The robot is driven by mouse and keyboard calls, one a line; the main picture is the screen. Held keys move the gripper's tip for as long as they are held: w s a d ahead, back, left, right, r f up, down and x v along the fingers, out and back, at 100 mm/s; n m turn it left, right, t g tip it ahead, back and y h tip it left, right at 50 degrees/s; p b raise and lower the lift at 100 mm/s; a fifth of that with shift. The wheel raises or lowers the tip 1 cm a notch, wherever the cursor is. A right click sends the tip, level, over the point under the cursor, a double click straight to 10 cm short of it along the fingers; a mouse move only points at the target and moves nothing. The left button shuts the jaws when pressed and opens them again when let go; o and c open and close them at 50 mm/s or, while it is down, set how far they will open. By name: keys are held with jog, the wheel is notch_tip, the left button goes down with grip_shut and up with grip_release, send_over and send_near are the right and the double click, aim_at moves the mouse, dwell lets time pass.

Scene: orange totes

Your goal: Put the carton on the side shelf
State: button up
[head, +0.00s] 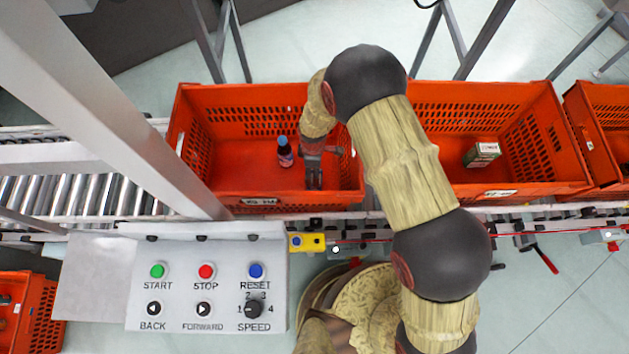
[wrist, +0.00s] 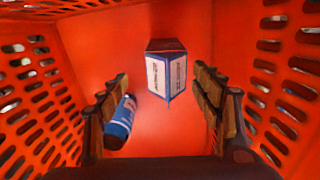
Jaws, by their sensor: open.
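In the wrist view a white carton with blue edges and a dark top (wrist: 167,72) stands on the floor of the orange tote, ahead of and between my finger tips. My gripper (head: 313,184) is inside the left tote; its two open fingers also show in the wrist view (wrist: 162,105), with nothing between them. This carton is hidden in the head view, apparently behind my gripper and arm. A different-looking carton, pale with green (head: 482,154), sits in the right tote. I cannot pick out the side shelf with certainty.
The left tote's perforated walls (head: 262,201) surround my gripper. A control panel (head: 208,292) and roller conveyor (head: 85,195) lie nearby.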

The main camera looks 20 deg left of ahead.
jog(key=f+b, duration=0.1)
jog(key=f, duration=0.1)
jog(key=f+b, duration=0.1)
jog(key=f, duration=0.2)
jog(key=f+b, duration=0.1)
jog(key=f, duration=0.2)
jog(key=shift+s+d, duration=0.3)
jog(key=shift+s, duration=0.05)
jog(key=shift+r, duration=0.15)
jog(key=c, duration=0.3)
grip_shut()
